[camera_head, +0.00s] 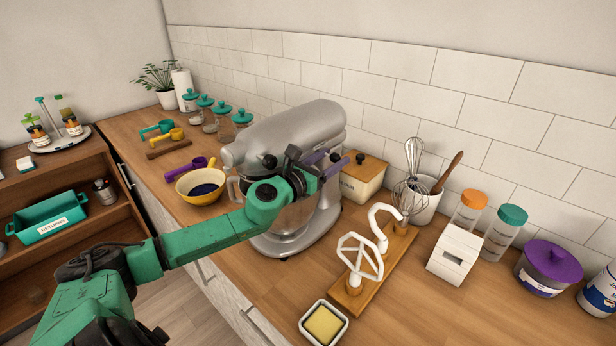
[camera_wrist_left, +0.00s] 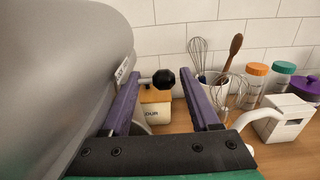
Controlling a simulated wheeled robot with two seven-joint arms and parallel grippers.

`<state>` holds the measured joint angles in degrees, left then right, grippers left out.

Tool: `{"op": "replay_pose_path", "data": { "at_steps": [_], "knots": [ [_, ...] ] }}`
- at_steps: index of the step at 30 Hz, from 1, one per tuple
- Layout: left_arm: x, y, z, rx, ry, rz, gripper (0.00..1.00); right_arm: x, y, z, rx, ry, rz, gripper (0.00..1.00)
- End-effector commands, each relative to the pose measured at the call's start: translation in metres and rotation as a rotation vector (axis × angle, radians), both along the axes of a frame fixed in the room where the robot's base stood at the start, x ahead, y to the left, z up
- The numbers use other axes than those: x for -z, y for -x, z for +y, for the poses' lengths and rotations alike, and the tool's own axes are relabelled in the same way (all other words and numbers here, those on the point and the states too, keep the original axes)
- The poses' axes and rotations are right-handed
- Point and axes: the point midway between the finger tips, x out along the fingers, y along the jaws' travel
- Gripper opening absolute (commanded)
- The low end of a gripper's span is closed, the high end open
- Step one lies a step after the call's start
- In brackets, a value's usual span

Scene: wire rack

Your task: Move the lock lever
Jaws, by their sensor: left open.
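The silver stand mixer (camera_head: 300,130) stands on the wooden counter, with a dark round knob (camera_head: 269,161) on its near side. The lock lever (camera_wrist_left: 163,79), a thin metal rod with a black ball end, shows in the left wrist view by the mixer head. My left gripper (camera_head: 332,162) is open at the mixer's side, below the head. Its purple fingers also show in the left wrist view, with the lever's ball between them in the picture and both fingers apart from it. The mixer hides part of the contact area. My right gripper is not in view.
A flour box (camera_head: 362,188) stands close behind the gripper. A wooden board with white mixer attachments (camera_head: 360,258), a butter dish (camera_head: 324,324) and a whisk crock (camera_head: 424,205) are to the right. A yellow bowl (camera_head: 200,192) is left of the mixer.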

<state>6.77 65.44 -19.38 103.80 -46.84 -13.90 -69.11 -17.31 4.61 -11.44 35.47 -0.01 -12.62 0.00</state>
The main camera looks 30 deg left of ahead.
Motion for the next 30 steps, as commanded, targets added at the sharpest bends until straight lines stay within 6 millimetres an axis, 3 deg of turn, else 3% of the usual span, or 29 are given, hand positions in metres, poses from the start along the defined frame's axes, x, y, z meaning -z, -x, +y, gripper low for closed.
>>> {"op": "replay_pose_path", "data": {
  "at_steps": [3,18,26,30],
  "knots": [
    [0.006,0.014,-0.002,0.008,-0.008,0.004,0.62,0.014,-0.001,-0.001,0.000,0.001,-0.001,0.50],
    [0.003,0.044,0.002,0.008,-0.003,0.004,0.62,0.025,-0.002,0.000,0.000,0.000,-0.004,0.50],
    [0.000,0.071,0.006,0.006,0.003,0.003,0.62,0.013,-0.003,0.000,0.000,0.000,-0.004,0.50],
    [0.000,0.094,0.010,0.004,0.009,0.004,0.62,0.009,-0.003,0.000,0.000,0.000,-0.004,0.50]
  ]
}}
